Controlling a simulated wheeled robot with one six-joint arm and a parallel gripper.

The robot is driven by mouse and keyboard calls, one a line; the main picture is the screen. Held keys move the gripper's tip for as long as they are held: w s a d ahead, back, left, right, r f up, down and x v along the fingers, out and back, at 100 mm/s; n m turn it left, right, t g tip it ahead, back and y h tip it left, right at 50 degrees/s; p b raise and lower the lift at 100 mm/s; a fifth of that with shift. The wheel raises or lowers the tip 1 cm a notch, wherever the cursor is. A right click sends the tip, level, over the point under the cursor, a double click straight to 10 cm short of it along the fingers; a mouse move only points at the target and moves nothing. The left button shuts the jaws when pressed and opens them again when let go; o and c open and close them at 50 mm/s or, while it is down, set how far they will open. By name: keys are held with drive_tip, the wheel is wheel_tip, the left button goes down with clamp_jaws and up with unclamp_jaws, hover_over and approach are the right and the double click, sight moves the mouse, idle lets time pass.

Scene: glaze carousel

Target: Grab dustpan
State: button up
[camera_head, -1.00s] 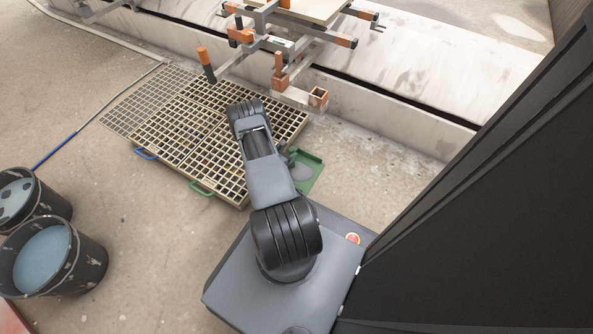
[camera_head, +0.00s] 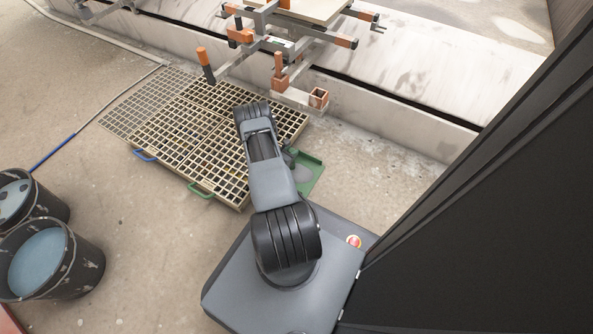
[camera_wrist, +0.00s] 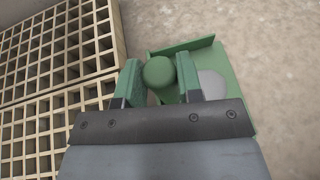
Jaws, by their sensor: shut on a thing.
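The green dustpan (camera_head: 309,172) lies on the concrete floor just right of the floor grating in the head view, partly hidden behind my arm. A grey patch shows on its pan. In the wrist view the dustpan (camera_wrist: 236,108) fills the right of centre, with its rounded green handle end (camera_wrist: 159,72) between my fingers. My gripper (camera_wrist: 160,82) has green finger pads and is shut on that handle. In the head view the fingers are mostly hidden by my arm.
Wooden-framed gratings (camera_head: 190,125) with a blue and a green handle lie beside the dustpan. Two black buckets (camera_head: 75,262) of bluish liquid stand at the left. A metal rack with orange ends (camera_head: 275,45) stands beyond, by a concrete ledge (camera_head: 400,120). Bare floor lies right of the dustpan.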

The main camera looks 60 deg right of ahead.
clamp_jaws()
